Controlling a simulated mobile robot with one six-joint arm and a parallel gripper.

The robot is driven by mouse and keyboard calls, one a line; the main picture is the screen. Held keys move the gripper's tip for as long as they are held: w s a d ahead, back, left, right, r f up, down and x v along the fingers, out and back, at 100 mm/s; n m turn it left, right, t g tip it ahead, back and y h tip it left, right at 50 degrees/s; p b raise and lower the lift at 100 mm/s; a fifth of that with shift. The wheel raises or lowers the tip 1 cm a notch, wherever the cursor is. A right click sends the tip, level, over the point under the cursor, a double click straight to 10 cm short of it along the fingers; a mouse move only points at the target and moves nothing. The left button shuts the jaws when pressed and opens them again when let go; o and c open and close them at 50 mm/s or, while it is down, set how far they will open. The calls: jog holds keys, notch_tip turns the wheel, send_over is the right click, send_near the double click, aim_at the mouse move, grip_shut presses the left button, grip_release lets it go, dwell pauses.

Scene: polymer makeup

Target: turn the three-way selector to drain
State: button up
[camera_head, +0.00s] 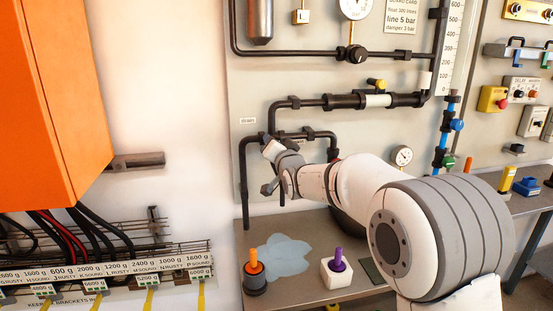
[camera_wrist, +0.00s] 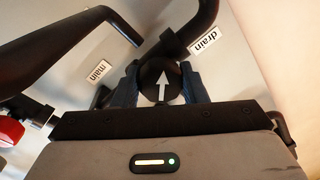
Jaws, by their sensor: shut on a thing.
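The selector (camera_wrist: 158,84) is a dark round knob with a white arrow in the wrist view. Its arrow points up in the picture, between the "main" label (camera_wrist: 98,72) at left and the "drain" label (camera_wrist: 205,41) at upper right, and not straight at either. My gripper (camera_wrist: 164,88) has one dark finger on each side of the knob and is shut on it. In the head view my gripper (camera_head: 269,168) is at the dark pipework on the wall panel, and the knob is hidden behind it.
Dark pipes (camera_head: 290,103) run close around my gripper. Below is a bench (camera_head: 310,292) with an orange-topped dark item (camera_head: 254,281), a purple-handled white block (camera_head: 337,272) and a pale blue patch (camera_head: 285,256). An orange cabinet (camera_head: 50,90) juts out at left.

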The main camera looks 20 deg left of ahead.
jog(key=m+b, duration=0.4)
jog(key=shift+m+t, duration=0.3)
jog(key=shift+r+m+b, duration=0.15)
jog(key=shift+m+b, duration=0.85)
jog(key=shift+m, duration=0.1)
jog(key=shift+r, duration=0.1)
jog(key=o, duration=0.9)
jog(key=shift+o, duration=0.2)
jog(key=shift+d+f, duration=0.1)
jog(key=shift+f, duration=0.1)
jog(key=b+v, duration=0.1)
jog(key=v, duration=0.6)
jog(key=shift+s+d, duration=0.1)
jog(key=shift+s, duration=0.2)
